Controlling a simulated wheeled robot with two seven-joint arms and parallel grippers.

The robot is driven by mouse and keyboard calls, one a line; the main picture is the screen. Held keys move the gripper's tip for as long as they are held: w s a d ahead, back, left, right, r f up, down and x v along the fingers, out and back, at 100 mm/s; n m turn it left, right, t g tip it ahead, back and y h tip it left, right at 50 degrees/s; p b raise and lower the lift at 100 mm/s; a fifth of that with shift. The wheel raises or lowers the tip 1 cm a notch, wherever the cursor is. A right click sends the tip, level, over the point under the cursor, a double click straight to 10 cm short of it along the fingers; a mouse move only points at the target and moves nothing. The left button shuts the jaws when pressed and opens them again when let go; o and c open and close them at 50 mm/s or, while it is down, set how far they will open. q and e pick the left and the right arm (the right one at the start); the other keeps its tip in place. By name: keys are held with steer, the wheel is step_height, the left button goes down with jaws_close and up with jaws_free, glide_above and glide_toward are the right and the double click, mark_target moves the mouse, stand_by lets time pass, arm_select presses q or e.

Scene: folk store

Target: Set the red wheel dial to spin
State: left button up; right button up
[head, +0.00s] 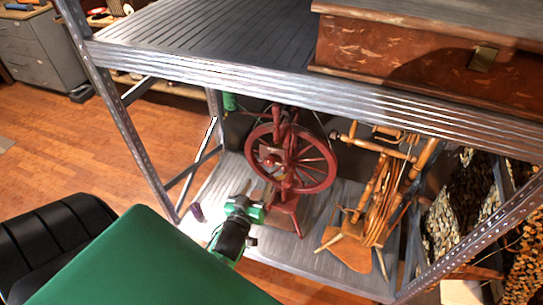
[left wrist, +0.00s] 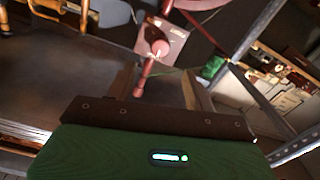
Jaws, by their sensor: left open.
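A red spinning wheel (head: 276,130) stands upright on the lower grey shelf in the head view. Its round spoked rim and red base show clearly. My left gripper (head: 257,198) is just in front of and to the lower left of the wheel. In the left wrist view the left gripper (left wrist: 157,84) has its two fingers apart. A thin red rod and a red knob-like part of the spinning wheel (left wrist: 158,46) appear between and beyond the fingers. I cannot tell whether they touch. Most of the rim is outside the wrist view. My right gripper is not in view.
A wooden spinning wheel (head: 378,200) stands to the right on the same shelf (head: 335,190). The upper shelf (head: 200,40) overhangs the red wheel and carries a reddish-brown chest (head: 400,60). A metal post (head: 130,130) rises at the left. Open wooden floor (head: 60,150) lies further left.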

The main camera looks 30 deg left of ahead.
mark_target(268, 164)
arm_select(q)
steer(key=p+x, duration=0.3)
steer(key=x, duration=0.9)
steer(key=shift+w+a, duration=0.1)
steer(key=shift+w, duration=0.4)
steer(key=shift+c, duration=0.4)
steer(key=c, duration=0.9)
